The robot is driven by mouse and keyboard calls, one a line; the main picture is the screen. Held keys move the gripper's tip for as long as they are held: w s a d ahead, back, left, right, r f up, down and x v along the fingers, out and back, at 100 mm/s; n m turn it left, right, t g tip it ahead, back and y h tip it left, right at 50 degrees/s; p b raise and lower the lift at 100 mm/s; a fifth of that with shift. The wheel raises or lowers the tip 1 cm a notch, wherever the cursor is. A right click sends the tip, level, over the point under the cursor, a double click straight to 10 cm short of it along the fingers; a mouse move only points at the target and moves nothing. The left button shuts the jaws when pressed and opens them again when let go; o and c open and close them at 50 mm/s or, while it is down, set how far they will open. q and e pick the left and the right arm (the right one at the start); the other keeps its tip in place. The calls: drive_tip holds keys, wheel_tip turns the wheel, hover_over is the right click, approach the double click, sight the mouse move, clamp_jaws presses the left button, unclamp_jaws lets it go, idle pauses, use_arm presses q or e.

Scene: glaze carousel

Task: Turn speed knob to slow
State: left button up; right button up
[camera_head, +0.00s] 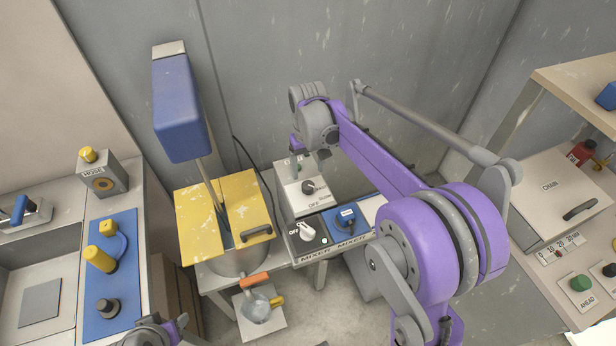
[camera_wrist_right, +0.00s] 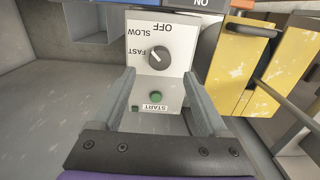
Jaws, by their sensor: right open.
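The speed knob (camera_wrist_right: 158,57) is a dark round knob with a white mark on a white panel (camera_wrist_right: 178,62). In the right wrist view its mark points to the upper left, towards the FAST and SLOW labels; I cannot tell which. In the head view the knob (camera_head: 308,187) shows small. My right gripper (camera_wrist_right: 160,77) is open and empty. Its fingers stand apart over the panel's START end, with the knob just beyond the tips. In the head view my right gripper (camera_head: 296,164) is partly hidden by its arm. A part of my left arm shows at the bottom edge; its jaws are unclear.
A green button (camera_wrist_right: 155,97) lies between the fingers. Another knob (camera_head: 305,231) marked OFF and a blue switch panel (camera_head: 346,221) are in front. A yellow-lidded mixer (camera_head: 190,226) stands left. A shelf and control bench (camera_head: 555,205) stand right.

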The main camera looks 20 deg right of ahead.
sight(308, 185)
drive_tip(key=shift+r, duration=2.2)
